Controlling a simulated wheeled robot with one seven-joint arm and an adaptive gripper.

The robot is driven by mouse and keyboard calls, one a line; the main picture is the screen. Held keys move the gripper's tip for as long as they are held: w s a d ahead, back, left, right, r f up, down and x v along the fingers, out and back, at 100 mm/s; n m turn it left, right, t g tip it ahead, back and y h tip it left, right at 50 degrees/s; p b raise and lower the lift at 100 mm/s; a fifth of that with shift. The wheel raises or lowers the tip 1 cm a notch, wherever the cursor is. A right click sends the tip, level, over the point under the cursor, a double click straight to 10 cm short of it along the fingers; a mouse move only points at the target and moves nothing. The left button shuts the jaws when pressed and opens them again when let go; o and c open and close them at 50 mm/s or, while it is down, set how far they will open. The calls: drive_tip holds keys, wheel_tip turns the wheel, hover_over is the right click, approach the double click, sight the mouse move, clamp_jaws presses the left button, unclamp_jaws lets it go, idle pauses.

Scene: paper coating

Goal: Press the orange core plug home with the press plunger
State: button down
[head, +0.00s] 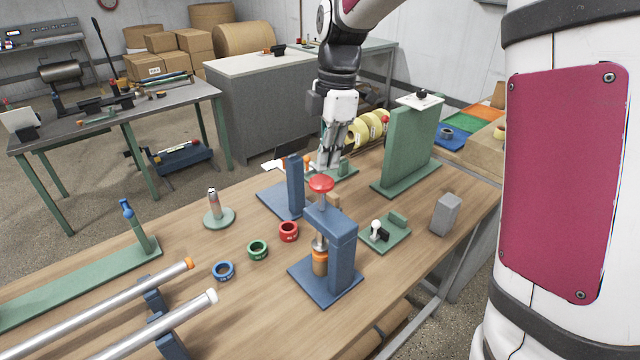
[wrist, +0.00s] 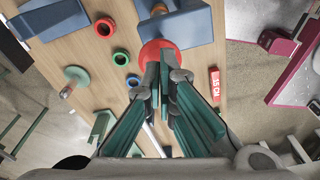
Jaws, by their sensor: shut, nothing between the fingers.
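The blue press (head: 343,255) stands on the wooden table with its red plunger knob (head: 321,184) raised on a shaft above the top arm. Under the plunger's grey foot, the orange core plug (head: 320,255) sits on top of a brown core (head: 320,267); I cannot tell how deep it is seated. My gripper (head: 326,163) points down with fingers together and empty, just above the knob in the head view. In the wrist view the fingertips of my gripper (wrist: 165,66) overlap the red knob (wrist: 148,52); I cannot tell whether they touch it.
Blue (head: 223,271), green (head: 257,250) and red (head: 289,231) rings lie left of the press. A blue upright stand (head: 295,188) is behind it. A green fixture (head: 385,233) and grey block (head: 446,214) are to its right. A tall green panel (head: 409,150) stands at the back right.

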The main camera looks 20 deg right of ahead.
drive_tip(key=shift+a+f+b, duration=0.15)
drive_tip(key=shift+f+b, duration=0.3)
drive_tip(key=shift+f, duration=0.9)
